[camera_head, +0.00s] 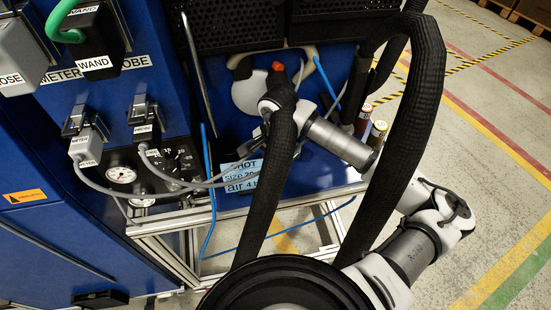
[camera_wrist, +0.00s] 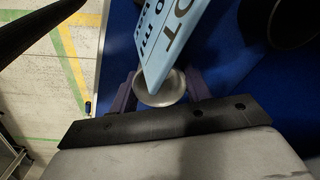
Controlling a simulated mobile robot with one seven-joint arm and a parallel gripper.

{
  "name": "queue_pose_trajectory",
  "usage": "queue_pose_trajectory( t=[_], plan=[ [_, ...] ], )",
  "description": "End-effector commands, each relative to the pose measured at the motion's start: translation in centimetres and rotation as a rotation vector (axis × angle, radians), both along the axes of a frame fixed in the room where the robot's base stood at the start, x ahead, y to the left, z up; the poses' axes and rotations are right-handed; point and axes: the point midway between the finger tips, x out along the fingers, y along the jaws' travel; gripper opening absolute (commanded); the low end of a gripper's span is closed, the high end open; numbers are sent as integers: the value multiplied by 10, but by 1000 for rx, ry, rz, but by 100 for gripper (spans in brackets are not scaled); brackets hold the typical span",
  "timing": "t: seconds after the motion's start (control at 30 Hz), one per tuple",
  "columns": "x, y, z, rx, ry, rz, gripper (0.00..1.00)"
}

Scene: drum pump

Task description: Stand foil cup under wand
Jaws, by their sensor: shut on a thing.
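In the wrist view a small round silver foil cup (camera_wrist: 170,94) sits between the two dark fingers of my gripper (camera_wrist: 159,90), one on each side. My gripper is shut on it. A light blue sign (camera_wrist: 163,40) covers part of the cup's mouth. In the head view my gripper is mostly hidden behind my arm and a black hose, and I cannot make out the cup. A WAND label (camera_head: 95,64) is on a dark block at the upper left. A thin metal rod (camera_head: 192,58) slants down beside the blue cabinet; I cannot tell whether it is the wand.
The light blue HOT sign (camera_head: 243,176) stands at the bench front, near my gripper. Grey cables (camera_head: 180,180) run from labelled plugs past gauges (camera_head: 121,174). An aluminium frame (camera_head: 180,228) lies below; floor (camera_head: 480,130) is open at right.

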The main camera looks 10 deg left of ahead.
Motion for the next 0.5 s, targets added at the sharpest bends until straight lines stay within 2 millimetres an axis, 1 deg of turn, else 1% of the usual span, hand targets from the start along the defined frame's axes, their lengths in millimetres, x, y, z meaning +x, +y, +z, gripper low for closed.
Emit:
queue_pose_trajectory(
  t=[0.47, 0.5],
  plan=[
    [0, 0, -7, -1, -1, 1, 26],
    [0, 0, -6, 0, -1, 1, 50]
  ],
)
